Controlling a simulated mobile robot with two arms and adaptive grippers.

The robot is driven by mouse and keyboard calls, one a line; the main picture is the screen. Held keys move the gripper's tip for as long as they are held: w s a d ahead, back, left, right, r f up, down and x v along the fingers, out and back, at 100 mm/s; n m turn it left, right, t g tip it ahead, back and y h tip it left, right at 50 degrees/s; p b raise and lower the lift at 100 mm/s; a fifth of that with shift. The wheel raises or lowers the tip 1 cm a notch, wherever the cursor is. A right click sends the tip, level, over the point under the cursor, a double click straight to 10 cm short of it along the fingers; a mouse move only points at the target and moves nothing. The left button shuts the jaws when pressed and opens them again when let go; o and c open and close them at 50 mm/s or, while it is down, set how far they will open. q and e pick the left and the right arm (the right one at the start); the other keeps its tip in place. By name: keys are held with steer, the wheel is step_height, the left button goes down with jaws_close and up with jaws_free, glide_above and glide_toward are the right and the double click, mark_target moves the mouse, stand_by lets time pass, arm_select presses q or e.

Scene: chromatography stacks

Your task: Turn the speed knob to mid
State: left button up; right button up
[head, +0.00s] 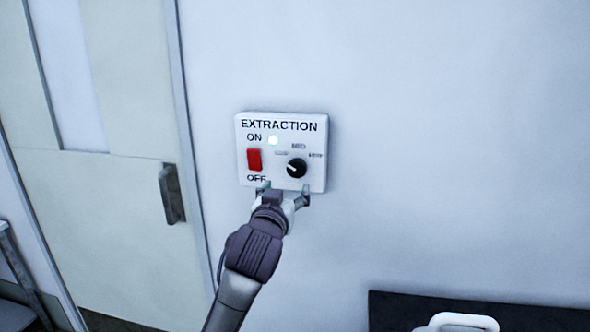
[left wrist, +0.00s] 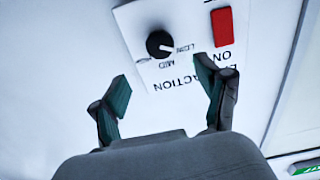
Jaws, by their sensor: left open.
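The speed knob (head: 297,168) is a round black dial with a white pointer, on the right side of a white EXTRACTION panel (head: 242,185) on the wall. Its pointer is toward the left, the LOW side; MID is printed above it. In the left wrist view the panel is upside down, and the knob (left wrist: 160,43) has its mark facing the LOW label. My left gripper (head: 285,193) is open and empty at the panel's lower edge, just below the knob. Its spread fingers (left wrist: 163,84) also show in the left wrist view, apart from the knob. My right gripper is out of view.
A door with a dark handle (head: 171,193) is at the left. The wall right of the panel is bare. A dark surface (head: 392,310) is at the lower right.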

mark_target(296, 171)
arm_select(q)
steer(key=w, duration=0.2)
steer(key=w+d+p, duration=0.1)
steer(key=w, duration=0.5)
steer(key=shift+w+d+f, duration=0.1)
steer(key=shift+w+d, duration=0.15)
steer(key=shift+d, duration=0.05)
steer(key=shift+w+d+p, duration=0.1)
steer(key=shift+w+p, duration=0.2)
steer(key=shift+w, duration=0.05)
steer(key=shift+w+d+f, duration=0.1)
steer(key=shift+w, duration=0.3)
steer(key=c, duration=1.2)
steer(key=shift+o, duration=0.2)
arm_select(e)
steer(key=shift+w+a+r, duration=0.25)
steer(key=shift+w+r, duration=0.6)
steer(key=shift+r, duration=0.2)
